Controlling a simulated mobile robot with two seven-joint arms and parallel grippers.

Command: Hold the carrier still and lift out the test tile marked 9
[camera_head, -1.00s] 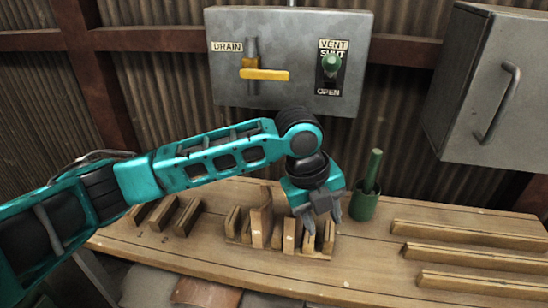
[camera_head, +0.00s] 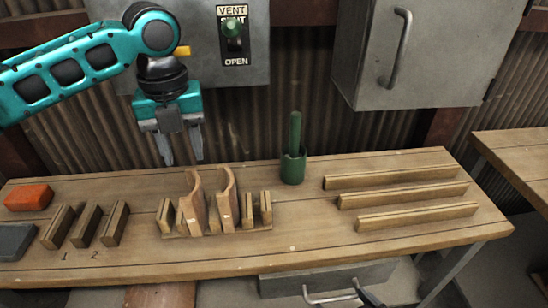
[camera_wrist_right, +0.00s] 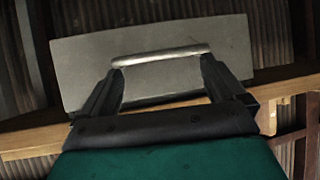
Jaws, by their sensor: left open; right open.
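A wooden carrier (camera_head: 228,231) stands on the bench, with several upright slotted wooden pieces and two taller curved ones (camera_head: 193,205) in it. No tile marked 9 can be made out; small pale marks on the curved pieces are too small to read. My left gripper (camera_head: 182,162) is open and empty, pointing down above the carrier's left part, apart from it. My right gripper (camera_wrist_right: 162,72) is open in the right wrist view, its fingers towards the two ends of a bar handle (camera_wrist_right: 160,56) on a grey panel; contact cannot be told.
Slotted wooden holders (camera_head: 86,226), two numbered 1 and 2, stand left of the carrier. An orange block (camera_head: 28,198) and a grey block (camera_head: 16,241) lie further left. A green cup (camera_head: 293,168) stands behind; three wooden rails (camera_head: 415,217) lie right. A grey drawer (camera_head: 290,283) hangs below.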

